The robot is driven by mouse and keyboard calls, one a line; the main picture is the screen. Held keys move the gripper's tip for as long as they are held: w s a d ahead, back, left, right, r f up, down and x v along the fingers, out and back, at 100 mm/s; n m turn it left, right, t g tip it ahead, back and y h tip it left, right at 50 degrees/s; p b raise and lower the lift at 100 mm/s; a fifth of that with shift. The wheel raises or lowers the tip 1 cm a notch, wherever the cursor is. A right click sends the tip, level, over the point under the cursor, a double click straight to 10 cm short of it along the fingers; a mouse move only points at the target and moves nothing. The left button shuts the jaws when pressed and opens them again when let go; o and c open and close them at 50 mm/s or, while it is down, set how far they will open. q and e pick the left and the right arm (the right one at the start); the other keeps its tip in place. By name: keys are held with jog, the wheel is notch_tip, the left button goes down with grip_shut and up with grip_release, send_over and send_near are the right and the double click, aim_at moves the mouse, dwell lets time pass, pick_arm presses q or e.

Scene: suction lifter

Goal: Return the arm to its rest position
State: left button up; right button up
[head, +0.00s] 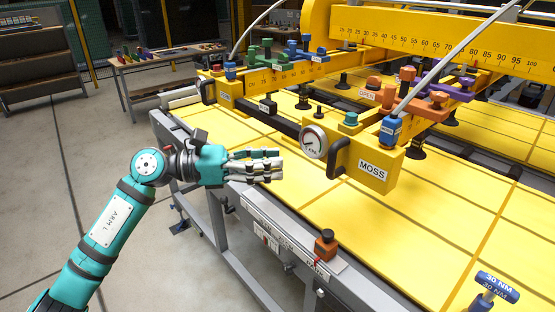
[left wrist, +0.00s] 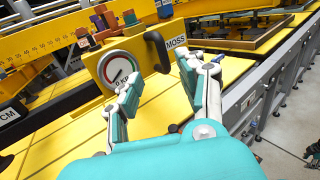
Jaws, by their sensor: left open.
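My left arm (head: 110,217) comes in from the lower left of the head view, teal with a white "ARM L" label. My left gripper (head: 272,166) is over the near edge of the yellow-topped table, pointing right toward the yellow suction lifter (head: 367,166). In the left wrist view the two fingers of the gripper (left wrist: 165,92) stand apart with nothing between them. The lifter's round gauge (head: 314,141) and black handle (head: 338,157) are beyond the fingertips, and the gripper looks apart from them. The gauge also shows in the left wrist view (left wrist: 118,68).
The table's grey frame (head: 262,213) runs along its near edge, with an orange-and-black knob (head: 325,243) on it. A blue T-handle tool (head: 497,286) stands at lower right. A workbench (head: 165,68) and shelves (head: 38,65) are behind. The floor left of the table is clear.

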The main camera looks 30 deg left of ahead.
dwell(0.3)
